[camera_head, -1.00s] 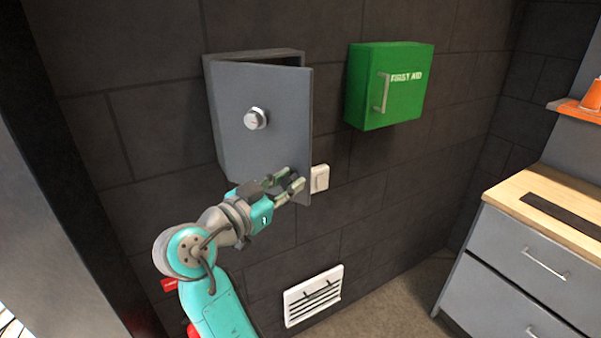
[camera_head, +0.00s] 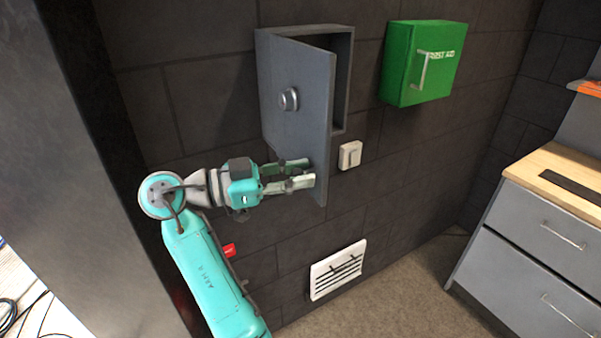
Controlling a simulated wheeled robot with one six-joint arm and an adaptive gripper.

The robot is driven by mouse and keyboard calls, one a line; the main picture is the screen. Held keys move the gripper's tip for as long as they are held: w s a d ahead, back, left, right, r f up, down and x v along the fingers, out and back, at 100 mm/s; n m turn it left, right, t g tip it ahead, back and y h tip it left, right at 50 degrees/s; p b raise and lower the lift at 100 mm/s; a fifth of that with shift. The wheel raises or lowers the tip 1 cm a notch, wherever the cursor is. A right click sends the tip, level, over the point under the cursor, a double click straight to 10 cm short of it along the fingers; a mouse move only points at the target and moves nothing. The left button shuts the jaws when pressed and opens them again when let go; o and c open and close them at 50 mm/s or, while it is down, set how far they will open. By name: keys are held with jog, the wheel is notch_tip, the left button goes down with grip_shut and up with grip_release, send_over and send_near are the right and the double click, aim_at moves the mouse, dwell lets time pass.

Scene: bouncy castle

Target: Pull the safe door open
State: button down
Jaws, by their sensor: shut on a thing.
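The grey safe (camera_head: 344,75) is fixed to the dark block wall, with its door hinged at the left. The safe door (camera_head: 303,125) stands ajar, its right edge swung out from the frame, and a dark gap shows the inside at the right. A round silver knob (camera_head: 289,99) sits on the door's front. My gripper (camera_head: 308,172) is at the lower part of the door near its free edge, shut on the door. The far side of the door hides the exact finger contact.
A green first aid box (camera_head: 425,65) hangs to the right of the safe. A white switch (camera_head: 350,155) and a white vent (camera_head: 338,269) are on the wall below. A grey drawer cabinet (camera_head: 525,240) with a wooden top stands at the right. A dark pillar (camera_head: 75,150) rises at the left.

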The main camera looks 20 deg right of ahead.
jog(key=shift+a+f, duration=0.15)
jog(key=c, duration=0.9)
grip_release()
jog(key=a, duration=0.7)
jog(key=shift+a, duration=0.25)
